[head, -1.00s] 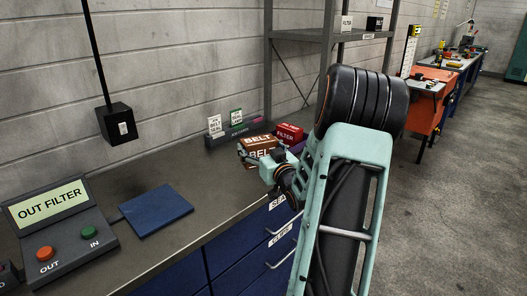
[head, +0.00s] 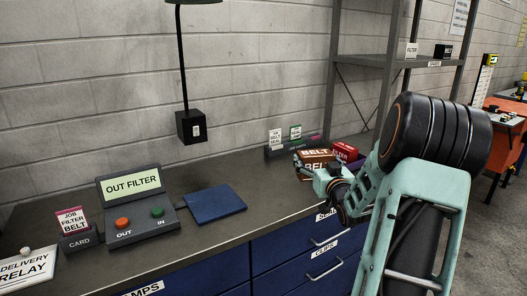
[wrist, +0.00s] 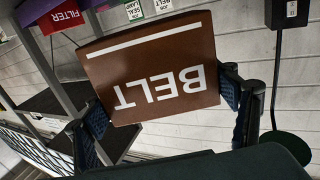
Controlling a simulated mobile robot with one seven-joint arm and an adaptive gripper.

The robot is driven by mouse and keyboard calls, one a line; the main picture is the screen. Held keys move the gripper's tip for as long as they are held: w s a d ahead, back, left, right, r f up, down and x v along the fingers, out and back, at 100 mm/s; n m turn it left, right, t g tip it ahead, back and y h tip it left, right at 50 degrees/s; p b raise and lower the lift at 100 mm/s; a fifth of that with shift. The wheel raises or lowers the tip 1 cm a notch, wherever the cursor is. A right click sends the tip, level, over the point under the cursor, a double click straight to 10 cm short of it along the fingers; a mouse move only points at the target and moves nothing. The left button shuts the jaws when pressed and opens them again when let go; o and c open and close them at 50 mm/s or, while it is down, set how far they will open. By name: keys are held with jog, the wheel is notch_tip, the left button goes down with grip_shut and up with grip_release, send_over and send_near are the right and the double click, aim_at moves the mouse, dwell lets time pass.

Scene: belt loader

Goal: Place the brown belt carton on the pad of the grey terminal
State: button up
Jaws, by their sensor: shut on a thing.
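The brown belt carton (head: 317,157) is in my gripper (head: 312,169), above the right part of the bench. In the wrist view the carton (wrist: 150,62) fills the middle, its white BELT lettering upside down, with a dark finger on each side. The grey terminal (head: 140,215) stands on the bench at left, its screen reading OUT FILTER, with a red OUT button and a green IN button. The blue pad (head: 214,204) lies flat and empty beside the terminal, to the left of my gripper.
A red filter carton (head: 345,151) is just behind the belt carton. A lamp post (head: 187,90) rises behind the pad. Bare bench (head: 262,190) lies between pad and gripper.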

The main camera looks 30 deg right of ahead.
jog(key=shift+r, duration=0.1)
jog(key=w+a+f+n+y, duration=0.1)
jog(key=w+a+y, duration=0.1)
jog(key=a, duration=0.8)
jog(key=w+a+f+n+y, duration=0.1)
jog(key=w+a+f, duration=0.1)
jog(key=a, duration=0.8)
jog(key=s+a+f+n+y, duration=0.1)
jog(key=s+a, duration=0.1)
jog(key=a, duration=0.7)
jog(key=s+a+f+y, duration=0.1)
jog(key=s+a+f, duration=0.1)
jog(key=a, duration=0.7)
notch_tip(320, 180, up, 15)
jog(key=p, duration=1.4)
jog(key=shift+w+d+t, duration=0.25)
jog(key=shift+w+t, duration=0.05)
jog(key=shift+t, duration=0.1)
jog(key=shift+f, duration=0.1)
